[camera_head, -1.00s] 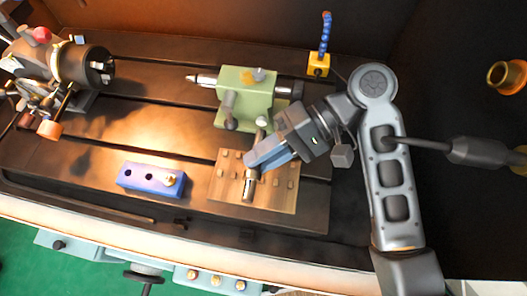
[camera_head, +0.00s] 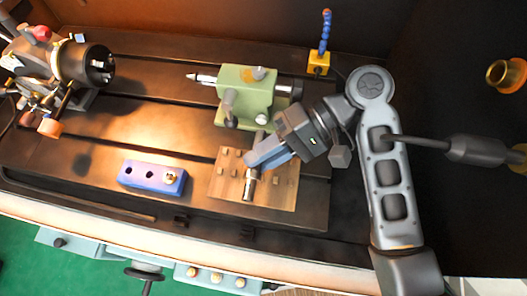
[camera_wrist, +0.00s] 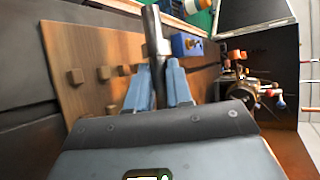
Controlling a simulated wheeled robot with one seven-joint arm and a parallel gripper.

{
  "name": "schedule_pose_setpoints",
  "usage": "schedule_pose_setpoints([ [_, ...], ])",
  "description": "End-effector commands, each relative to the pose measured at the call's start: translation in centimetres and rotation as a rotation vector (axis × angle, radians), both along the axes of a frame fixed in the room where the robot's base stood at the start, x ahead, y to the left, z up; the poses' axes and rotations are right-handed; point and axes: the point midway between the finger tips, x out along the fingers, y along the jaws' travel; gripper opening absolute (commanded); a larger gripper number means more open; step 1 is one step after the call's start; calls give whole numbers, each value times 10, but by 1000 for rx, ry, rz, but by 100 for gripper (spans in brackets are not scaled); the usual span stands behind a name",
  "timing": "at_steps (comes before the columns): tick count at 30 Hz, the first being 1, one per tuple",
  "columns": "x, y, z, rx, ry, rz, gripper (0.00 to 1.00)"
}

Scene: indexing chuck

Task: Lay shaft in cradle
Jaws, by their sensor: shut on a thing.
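The shaft (camera_head: 249,187) is a short grey metal rod at the wooden cradle board (camera_head: 282,194), lying along the board's pegs. It also shows in the wrist view (camera_wrist: 151,32), rising between my fingers. My gripper (camera_head: 254,163) is shut on the shaft, its blue-grey fingers (camera_wrist: 158,84) on either side of it. The cradle board shows in the wrist view (camera_wrist: 85,50) with several small wooden pegs. I cannot tell whether the shaft rests on the board or is held just above it.
A blue block (camera_head: 150,178) with holes lies left of the board. A green tailstock (camera_head: 243,92) stands behind it. The dark indexing chuck (camera_head: 85,66) is at the far left. A yellow block with a blue hose (camera_head: 318,64) stands at the back. The slotted table's middle is clear.

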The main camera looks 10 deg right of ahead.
Motion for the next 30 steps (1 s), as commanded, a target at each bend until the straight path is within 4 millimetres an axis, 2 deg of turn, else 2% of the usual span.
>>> schedule_pose_setpoints([
  [27,0,0,-21,1,0,1,0],
  [28,0,0,-21,1,-1,0,21],
  [30,0,0,-20,0,-1,0,28],
])
